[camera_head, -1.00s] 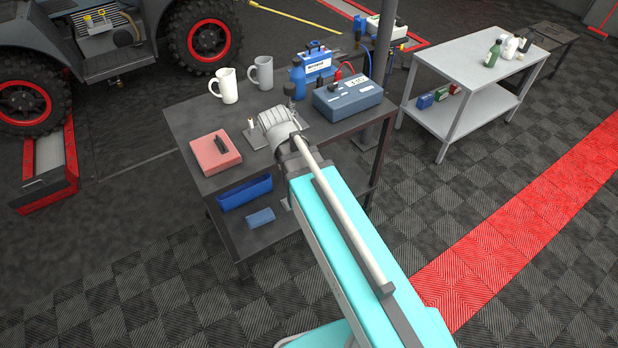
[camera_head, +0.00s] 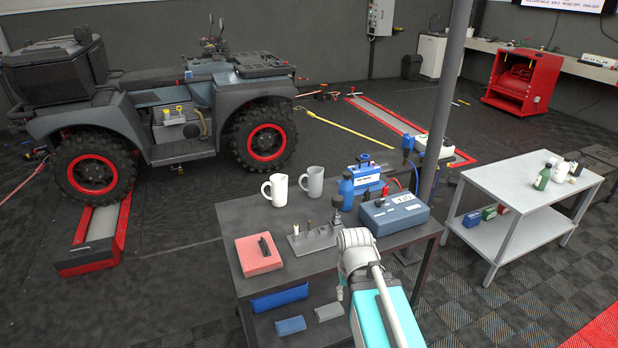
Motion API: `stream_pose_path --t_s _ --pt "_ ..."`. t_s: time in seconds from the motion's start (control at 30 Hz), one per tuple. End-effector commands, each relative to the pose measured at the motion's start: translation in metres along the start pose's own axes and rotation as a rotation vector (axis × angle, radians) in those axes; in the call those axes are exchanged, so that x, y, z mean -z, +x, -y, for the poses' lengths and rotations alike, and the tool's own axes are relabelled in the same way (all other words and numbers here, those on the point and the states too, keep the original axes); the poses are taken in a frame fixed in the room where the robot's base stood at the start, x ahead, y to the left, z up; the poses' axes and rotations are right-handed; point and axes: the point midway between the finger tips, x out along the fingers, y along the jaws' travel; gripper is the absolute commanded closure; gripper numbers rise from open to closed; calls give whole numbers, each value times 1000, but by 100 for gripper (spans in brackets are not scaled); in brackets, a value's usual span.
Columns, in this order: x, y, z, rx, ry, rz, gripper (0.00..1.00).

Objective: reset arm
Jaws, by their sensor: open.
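My arm reaches in from the bottom, with its turquoise and white link in front of the workbench (camera_head: 222,215). Its pale grey wrist joint stands at the bench's front right edge. I see nothing held. On the bench lie a red case (camera_head: 256,256) with a black handle, a metal plate (camera_head: 318,240) with small upright parts, and a blue-grey meter box (camera_head: 396,214). A white mug (camera_head: 277,190) and a grey mug (camera_head: 313,184) stand at the back.
A blue bottle (camera_head: 346,190) and a blue case (camera_head: 370,180) stand near a grey post (camera_head: 443,110). Blue bins (camera_head: 280,298) are on the lower shelf. A grey cart (camera_head: 520,185) with bottles stands right, a quad bike (camera_head: 165,105) back left. Floor between bench and cart is open.

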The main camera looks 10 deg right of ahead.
Motion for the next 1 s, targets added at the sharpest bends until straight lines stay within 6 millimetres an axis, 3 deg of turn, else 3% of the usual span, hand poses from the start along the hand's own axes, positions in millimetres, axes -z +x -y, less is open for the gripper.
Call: stream_pose_path --t_s 0.03,0.2,1.0 --pt "0 -11 0 0 0 0 55" --pt "0 -23 0 -1 0 0 55" --pt "0 -22 0 -1 0 0 55"
